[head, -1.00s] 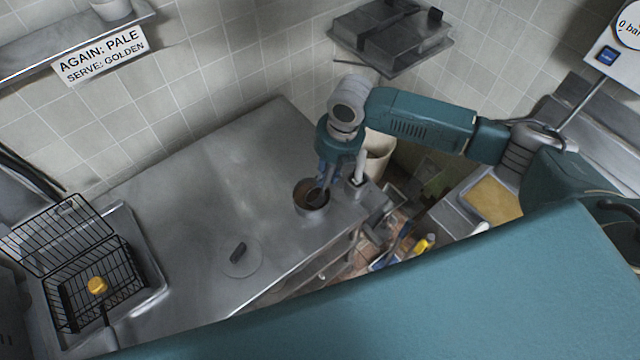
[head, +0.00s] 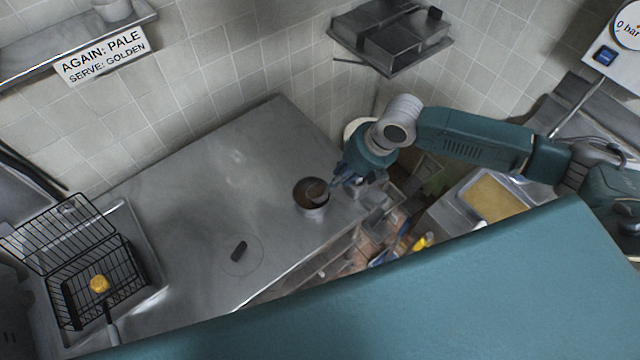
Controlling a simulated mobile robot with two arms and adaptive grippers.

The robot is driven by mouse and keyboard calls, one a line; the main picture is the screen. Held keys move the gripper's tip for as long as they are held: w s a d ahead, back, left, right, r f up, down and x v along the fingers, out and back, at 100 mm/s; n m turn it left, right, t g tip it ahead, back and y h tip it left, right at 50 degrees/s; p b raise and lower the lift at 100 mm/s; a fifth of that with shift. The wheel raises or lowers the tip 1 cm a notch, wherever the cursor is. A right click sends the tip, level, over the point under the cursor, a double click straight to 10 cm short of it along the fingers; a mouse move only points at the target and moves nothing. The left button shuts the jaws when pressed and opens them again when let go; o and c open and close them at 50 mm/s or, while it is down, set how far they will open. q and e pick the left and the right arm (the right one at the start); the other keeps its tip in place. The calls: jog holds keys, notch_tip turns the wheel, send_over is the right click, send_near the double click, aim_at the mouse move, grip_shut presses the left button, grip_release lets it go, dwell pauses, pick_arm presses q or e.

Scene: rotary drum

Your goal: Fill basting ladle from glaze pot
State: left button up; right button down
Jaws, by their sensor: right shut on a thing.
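The glaze pot (head: 299,203) is a small round metal pot with dark brown glaze inside. It stands near the right edge of the steel table. The bowl of the basting ladle (head: 317,190) shows within the pot's mouth, tilted over the glaze; I cannot tell how much it holds. My right gripper (head: 343,179) is just right of the pot, shut on the ladle's handle, which is mostly hidden by the fingers. My left gripper is not in view.
A flat round lid with a dark knob (head: 239,251) lies on the steel table (head: 190,200). A black wire basket (head: 85,290) with a yellow piece stands at the left. A tray of yellow filling (head: 492,200) is at the right. The table's middle is clear.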

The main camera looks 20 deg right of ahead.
jog(key=s+d+t+y+b, duration=0.1)
jog(key=s+d+b, duration=0.1)
jog(key=shift+s+d+r+t+y, duration=0.1)
jog(key=shift+s+d+t+y, duration=0.15)
jog(key=shift+d+t+y, duration=0.15)
dwell(0.3)
jog(key=s+d+t+y+b, duration=0.1)
jog(key=b, duration=0.1)
jog(key=s+d+b, duration=0.1)
jog(key=b, duration=0.1)
jog(key=shift+s+d+r+t+y, duration=0.1)
jog(key=shift+r+t+y, duration=0.2)
jog(key=shift+t+y, duration=0.1)
dwell(1.5)
